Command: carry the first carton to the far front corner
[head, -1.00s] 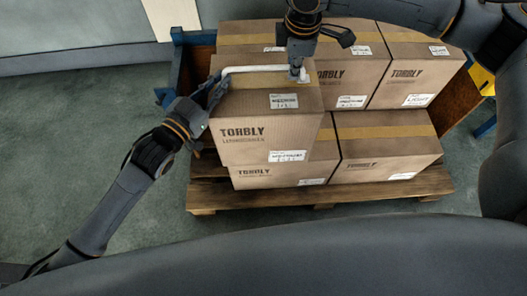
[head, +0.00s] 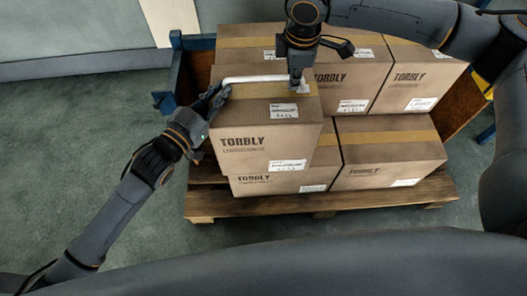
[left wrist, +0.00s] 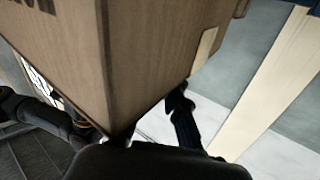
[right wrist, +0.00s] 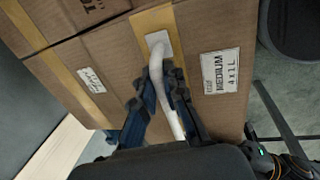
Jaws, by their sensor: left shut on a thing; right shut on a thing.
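The first carton (head: 255,148) is brown, printed TORBLY, at the front left of the stack in the head view. It overlaps the lower front-left carton (head: 275,183); whether they touch I cannot tell. A white handle (head: 255,79) runs along its top. My right gripper (head: 297,80) is shut on this handle, which shows between its fingers in the right wrist view (right wrist: 164,85). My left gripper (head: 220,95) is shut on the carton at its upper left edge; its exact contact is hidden. The carton (left wrist: 140,50) fills much of the left wrist view.
Other cartons stand behind and to the right, including an upper-row carton (head: 410,78) and a lower front-right carton (head: 390,170). All rest over a wooden pallet (head: 270,207). A blue-framed wooden rack (head: 185,75) stands behind. Green floor (head: 80,140) is clear at left.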

